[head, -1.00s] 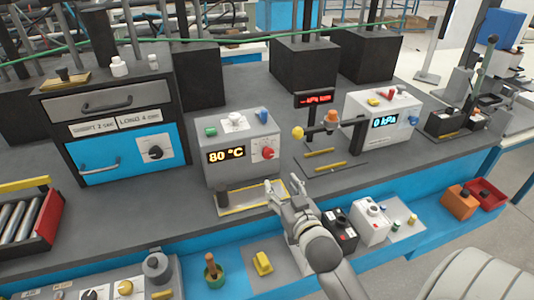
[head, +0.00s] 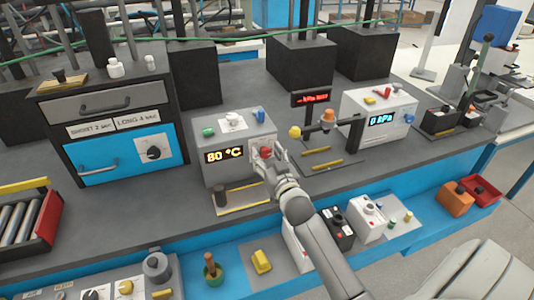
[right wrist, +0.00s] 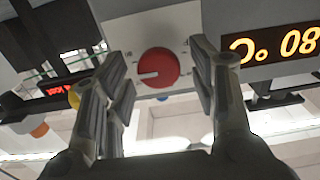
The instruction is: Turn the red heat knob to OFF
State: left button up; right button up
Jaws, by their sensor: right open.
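The red heat knob (head: 265,153) is on the front of the grey heater box (head: 225,178), right of its display, which reads 80 °C. In the right wrist view the round knob (right wrist: 158,68) shows a white pointer mark toward the picture's left. That view appears upside down. My right gripper (head: 268,148) is open in front of the knob, with one finger on each side of it in the right wrist view (right wrist: 160,85). I cannot tell whether the fingers touch it. The fingers partly cover the knob in the head view. My left gripper is not in view.
A sensor stand with a yellow ball (head: 295,132) stands close to the right of the heater box. A yellow-edged plate (head: 243,204) lies in front of the box. A white 0 kPa box (head: 380,110) is farther right.

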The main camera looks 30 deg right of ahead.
jog(key=shift+w+d, duration=0.1)
jog(key=shift+w, duration=0.15)
jog(key=c, duration=1)
